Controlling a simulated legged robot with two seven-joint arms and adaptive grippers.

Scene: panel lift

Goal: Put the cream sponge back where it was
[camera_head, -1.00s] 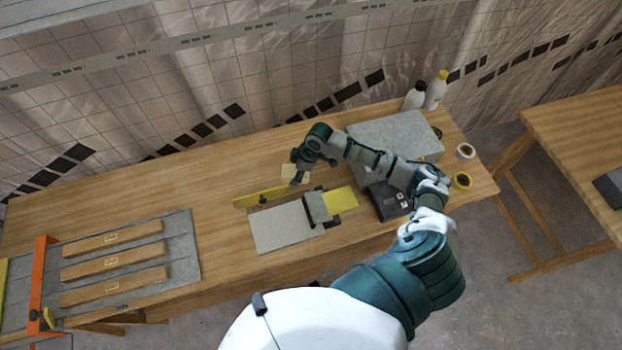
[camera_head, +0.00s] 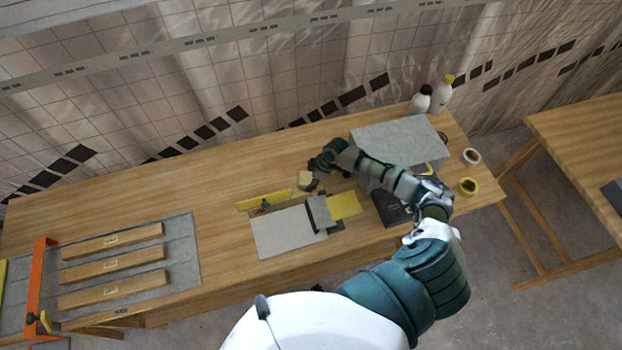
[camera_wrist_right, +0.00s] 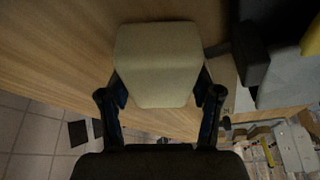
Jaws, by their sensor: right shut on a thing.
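The cream sponge (camera_head: 305,180) is a small pale block above the wooden table, behind the yellow strip. My right gripper (camera_head: 314,187) is shut on it. In the right wrist view the sponge (camera_wrist_right: 158,62) fills the space between the two dark fingers of the gripper (camera_wrist_right: 160,100). Wood shows behind the sponge there. I cannot tell how far the sponge is from the table top. My left gripper is not in view.
A yellow strip (camera_head: 262,200), a grey sheet (camera_head: 287,232) and a grey block (camera_head: 319,213) lie just in front. A large grey slab (camera_head: 400,138), bottles (camera_head: 441,93) and tape rolls (camera_head: 467,187) are at right. Wooden bars (camera_head: 112,264) lie left. The table (camera_head: 215,185) is clear left of the sponge.

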